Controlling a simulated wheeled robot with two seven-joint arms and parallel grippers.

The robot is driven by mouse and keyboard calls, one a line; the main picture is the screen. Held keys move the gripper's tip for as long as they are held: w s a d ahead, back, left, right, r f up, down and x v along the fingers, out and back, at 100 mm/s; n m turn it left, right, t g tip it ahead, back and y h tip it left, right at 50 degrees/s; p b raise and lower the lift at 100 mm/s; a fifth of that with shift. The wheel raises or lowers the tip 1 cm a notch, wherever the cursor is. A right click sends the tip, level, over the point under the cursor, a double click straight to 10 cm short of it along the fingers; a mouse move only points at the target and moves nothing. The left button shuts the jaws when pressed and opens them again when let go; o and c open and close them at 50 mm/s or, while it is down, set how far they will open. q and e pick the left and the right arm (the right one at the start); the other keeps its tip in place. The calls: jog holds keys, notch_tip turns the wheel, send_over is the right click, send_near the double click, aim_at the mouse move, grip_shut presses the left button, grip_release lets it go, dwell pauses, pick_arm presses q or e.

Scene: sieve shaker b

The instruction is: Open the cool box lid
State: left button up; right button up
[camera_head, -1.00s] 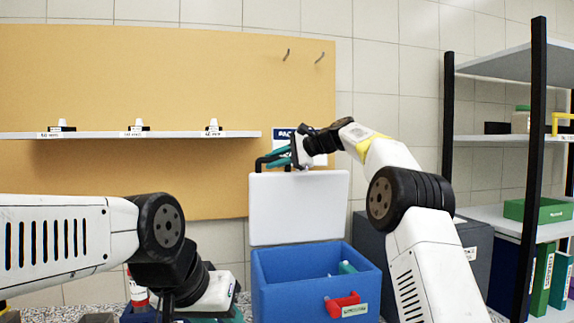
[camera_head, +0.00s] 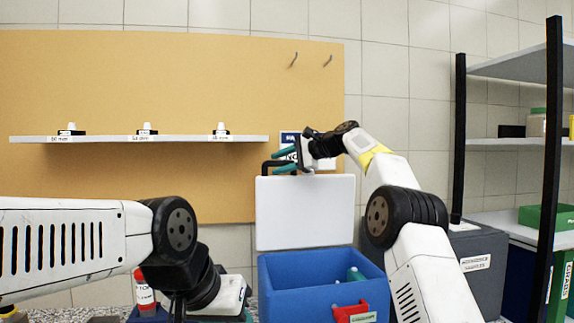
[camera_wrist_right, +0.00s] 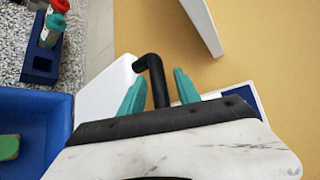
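The blue cool box (camera_head: 300,290) stands at the lower middle, open at the top. Its white lid (camera_head: 304,212) stands upright at the box's back edge. A black bent handle (camera_head: 268,166) sits on the lid's upper edge; it also shows in the wrist view (camera_wrist_right: 154,75). My right gripper (camera_head: 284,160) is at the handle, its teal fingers spread apart. In the wrist view the handle lies between the fingers (camera_wrist_right: 158,92), with gaps on both sides. My left gripper is low at the left, its body (camera_head: 230,297) in view and its fingertips hidden or cut off.
A red latch (camera_head: 348,311) is on the box front, and a teal item (camera_head: 355,274) is inside. A grey box (camera_head: 480,262) and a shelf rack (camera_head: 459,140) stand right. A red-capped bottle (camera_head: 143,290) is at left. A wall shelf (camera_head: 180,138) is behind.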

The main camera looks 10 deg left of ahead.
jog(key=shift+d, duration=0.1)
jog(key=v, duration=0.7)
jog(key=shift+s+d, duration=0.15)
jog(key=shift+d, duration=0.1)
jog(key=shift+r, duration=0.1)
jog(key=s+d+f+n+h, duration=0.2)
jog(key=s+d+f, duration=0.15)
jog(key=s, duration=0.45)
jog(key=s+d+f+n+h, duration=0.1)
jog(key=s+d+f+h, duration=0.2)
jog(key=s+d, duration=0.35)
jog(key=s+d+f+n+h, duration=0.2)
jog(key=s+d+f, duration=0.15)
jog(key=s, duration=0.65)
jog(key=s+d+f+n+h, duration=0.2)
jog(key=s+d+f, duration=0.1)
jog(key=s+f, duration=0.5)
jog(key=s+d+f+n+h, duration=0.1)
jog(key=s+d+f, duration=0.3)
jog(key=s+f, duration=0.4)
jog(key=s+n, duration=0.1)
jog(key=s, duration=0.1)
jog(key=shift+s+d+f+h, duration=0.15)
jog(key=shift+s+f+h, duration=0.1)
jog(key=shift+f+h, duration=0.15)
